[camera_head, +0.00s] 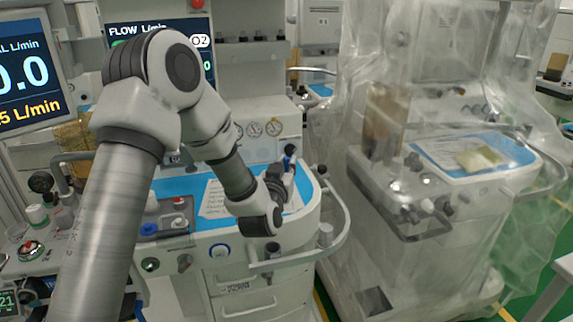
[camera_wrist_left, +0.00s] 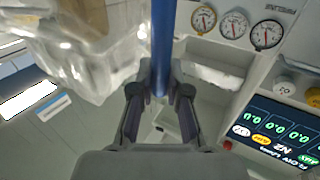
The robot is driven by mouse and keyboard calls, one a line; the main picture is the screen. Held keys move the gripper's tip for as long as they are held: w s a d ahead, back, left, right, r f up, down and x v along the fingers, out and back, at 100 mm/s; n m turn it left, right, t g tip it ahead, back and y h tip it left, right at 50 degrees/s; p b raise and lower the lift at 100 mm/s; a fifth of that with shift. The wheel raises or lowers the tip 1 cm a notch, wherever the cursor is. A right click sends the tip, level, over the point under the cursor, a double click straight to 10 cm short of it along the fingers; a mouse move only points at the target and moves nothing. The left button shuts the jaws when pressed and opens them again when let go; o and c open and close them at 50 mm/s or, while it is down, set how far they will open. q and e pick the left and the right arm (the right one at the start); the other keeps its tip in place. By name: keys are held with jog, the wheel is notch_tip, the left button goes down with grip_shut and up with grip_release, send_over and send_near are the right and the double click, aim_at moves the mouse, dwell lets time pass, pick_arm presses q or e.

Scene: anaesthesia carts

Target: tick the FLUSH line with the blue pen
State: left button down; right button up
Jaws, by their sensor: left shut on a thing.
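My left gripper (camera_head: 285,174) is over the right part of the blue-topped cart, shut on the blue pen (camera_head: 290,151). In the left wrist view the pen (camera_wrist_left: 163,42) runs as a blue shaft up from between the two fingertips (camera_wrist_left: 160,93). A white sheet with lines of writing (camera_head: 213,200) lies on the blue top, left of the gripper and partly behind my arm. Its words are too small to read, so I cannot pick out the FLUSH line. I cannot see the pen's tip clearly. My right gripper is not in view.
The cart's pale rail (camera_head: 338,225) curves around its right corner. A second cart under clear plastic sheeting (camera_head: 440,225) stands to the right. Dials (camera_head: 252,129) and a flow screen (camera_head: 130,30) rise behind. A small tray with a red-topped item (camera_head: 168,217) sits left of the sheet.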

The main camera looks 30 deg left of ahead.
pick_arm(q)
jog(key=shift+f+b, duration=0.45)
jog(key=shift+f, duration=0.1)
dwell(0.6)
jog(key=shift+w+d, duration=0.25)
jog(key=shift+d, duration=0.1)
dwell(0.8)
notch_tip(320, 180, up, 7)
jog(key=p, duration=0.5)
jog(key=shift+r, duration=0.1)
dwell(0.4)
